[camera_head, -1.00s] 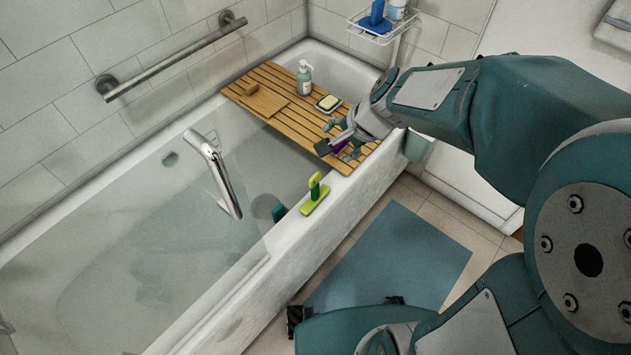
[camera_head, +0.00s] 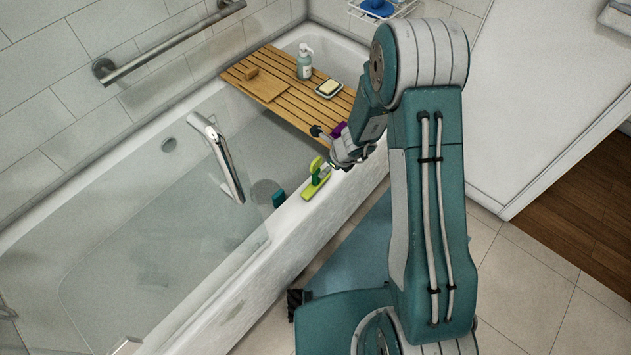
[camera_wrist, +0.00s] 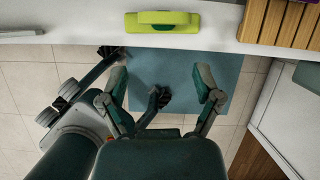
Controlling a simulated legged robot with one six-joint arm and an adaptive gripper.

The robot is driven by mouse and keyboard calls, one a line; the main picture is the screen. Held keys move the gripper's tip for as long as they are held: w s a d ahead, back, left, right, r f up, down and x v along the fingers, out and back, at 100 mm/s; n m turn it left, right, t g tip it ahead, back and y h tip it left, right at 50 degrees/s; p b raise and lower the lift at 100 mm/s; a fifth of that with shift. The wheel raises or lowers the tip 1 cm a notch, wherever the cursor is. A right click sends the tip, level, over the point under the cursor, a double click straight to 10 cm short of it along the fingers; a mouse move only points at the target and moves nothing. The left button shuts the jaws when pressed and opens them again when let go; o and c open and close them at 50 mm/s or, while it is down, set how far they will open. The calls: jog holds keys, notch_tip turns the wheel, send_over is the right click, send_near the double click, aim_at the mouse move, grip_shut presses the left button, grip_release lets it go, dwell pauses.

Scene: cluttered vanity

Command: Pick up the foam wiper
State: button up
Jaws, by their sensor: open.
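The wiper lies above the fingertips in that picture.
A slatted wooden tray (camera_head: 270,72) spans the tub, holding a soap bottle (camera_head: 304,62), a soap dish (camera_head: 328,88) and a purple item (camera_head: 338,130) close to my gripper. A teal object (camera_head: 278,198) is inside the tub.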

aim_at(317, 179)
jog(key=shift+m, duration=0.3)
jog(key=shift+d+x, duration=0.15)
jog(key=shift+x, duration=2.85)
jog(key=shift+d+x, duration=0.15)
jog(key=shift+x, duration=2.9)
grip_shut()
